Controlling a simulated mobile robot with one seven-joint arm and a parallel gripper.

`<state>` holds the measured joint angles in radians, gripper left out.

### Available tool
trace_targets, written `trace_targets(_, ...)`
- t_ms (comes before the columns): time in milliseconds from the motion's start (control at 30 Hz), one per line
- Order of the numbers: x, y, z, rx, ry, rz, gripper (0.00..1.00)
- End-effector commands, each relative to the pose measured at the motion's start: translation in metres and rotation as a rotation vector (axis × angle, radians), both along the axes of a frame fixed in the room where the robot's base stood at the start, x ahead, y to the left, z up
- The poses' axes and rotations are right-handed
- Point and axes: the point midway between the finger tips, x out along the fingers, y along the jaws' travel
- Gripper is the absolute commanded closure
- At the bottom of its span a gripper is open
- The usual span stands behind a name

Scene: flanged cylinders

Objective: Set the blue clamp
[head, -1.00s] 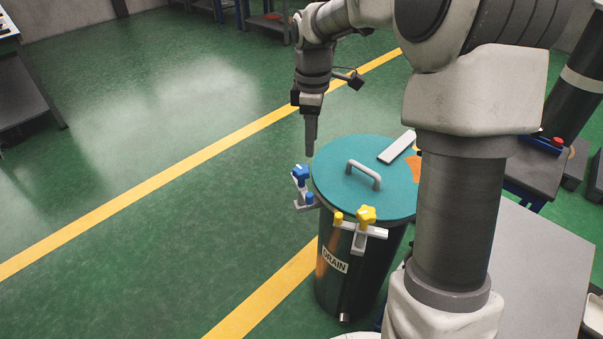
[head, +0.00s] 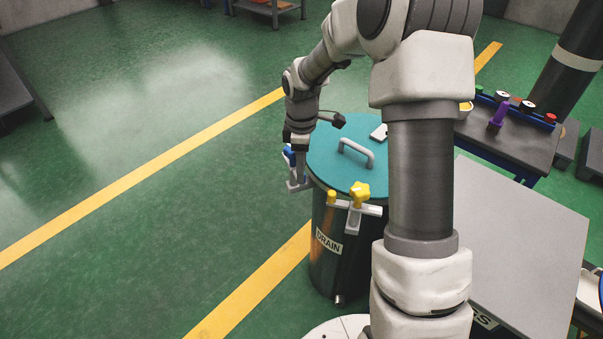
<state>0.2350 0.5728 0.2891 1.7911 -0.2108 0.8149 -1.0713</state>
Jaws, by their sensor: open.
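The blue clamp (head: 288,155) is at the left rim of the teal lid (head: 335,172) on the dark drum. Its blue knob shows only in part, behind my gripper, and its grey bracket shows below. My gripper (head: 300,164) points down right at the clamp, with its fingers beside or around the knob; I cannot tell which, or whether they touch. The jaws are open.
A yellow clamp (head: 358,192) sits on the drum's front rim. The lid has a grey handle (head: 356,152). A grey tabletop (head: 525,250) and a workbench with a purple object (head: 497,117) stand to the right. Floor at left is clear.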

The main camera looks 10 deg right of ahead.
Motion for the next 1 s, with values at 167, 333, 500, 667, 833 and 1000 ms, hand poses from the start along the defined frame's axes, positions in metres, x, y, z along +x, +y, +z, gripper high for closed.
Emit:
trace_targets(167, 0.0, 0.0, -0.018, 0.0, 0.0, 0.0, 0.43)
trace_targets(333, 0.0, 0.0, -0.022, 0.0, -0.001, 0.0, 0.43)
trace_targets(500, 0.0, 0.0, -0.021, 0.0, -0.001, 0.0, 0.43)
trace_targets(667, 0.0, 0.0, -0.021, 0.0, -0.001, 0.0, 0.7)
trace_targets(833, 0.0, 0.0, -0.021, 0.0, -0.001, 0.0, 1.0)
trace_targets(1000, 0.0, 0.0, -0.021, 0.0, -0.001, 0.0, 1.0)
